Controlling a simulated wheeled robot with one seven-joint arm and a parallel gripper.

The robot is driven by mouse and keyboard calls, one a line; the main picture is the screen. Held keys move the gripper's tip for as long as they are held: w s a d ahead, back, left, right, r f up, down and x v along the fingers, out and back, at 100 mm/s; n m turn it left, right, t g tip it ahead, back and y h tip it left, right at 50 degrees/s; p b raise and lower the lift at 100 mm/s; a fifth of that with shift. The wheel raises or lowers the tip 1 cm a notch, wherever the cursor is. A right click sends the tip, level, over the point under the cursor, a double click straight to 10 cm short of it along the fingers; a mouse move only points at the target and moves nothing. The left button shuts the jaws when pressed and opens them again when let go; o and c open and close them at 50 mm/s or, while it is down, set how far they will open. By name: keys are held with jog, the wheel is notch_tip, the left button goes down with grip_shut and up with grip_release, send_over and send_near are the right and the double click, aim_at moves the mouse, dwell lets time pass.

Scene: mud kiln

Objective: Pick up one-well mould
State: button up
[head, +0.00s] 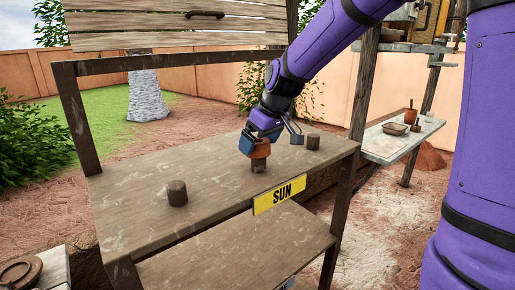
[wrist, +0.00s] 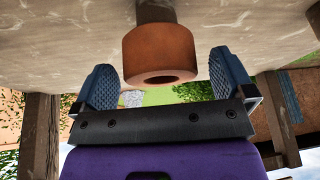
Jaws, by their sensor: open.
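The one-well mould (head: 259,150) looks like a short, round terracotta block with one round hole. It sits on top of the middle wooden peg (head: 258,167) on the wooden rack's upper shelf. In the wrist view the mould (wrist: 160,50) lies between the two blue ridged fingers, hole towards the camera. My gripper (wrist: 162,62) is open, with one finger on each side of the mould. A narrow gap shows at the left finger and a slightly wider one at the right. In the head view my gripper (head: 268,138) comes down over the mould and partly hides it.
Bare wooden pegs stand on the shelf at left (head: 177,193) and right (head: 313,142). A yellow SUN sign (head: 279,195) is on the shelf's front edge, above a lower shelf (head: 235,250). Rack posts flank the shelf. A side table (head: 385,150) at right holds a tray (head: 395,128).

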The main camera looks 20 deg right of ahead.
jog(key=shift+w+a+f, duration=0.1)
jog(key=shift+w+f, duration=0.1)
jog(key=shift+f, duration=0.3)
jog(key=c, duration=1.2)
jog(key=shift+o, duration=0.2)
jog(key=shift+r, duration=0.55)
jog(key=r, duration=0.2)
jog(key=shift+s+r, duration=0.2)
jog(key=shift+r, duration=0.15)
jog(key=s+r, duration=0.1)
jog(key=s, duration=1.4)
jog(key=shift+s, duration=0.3)
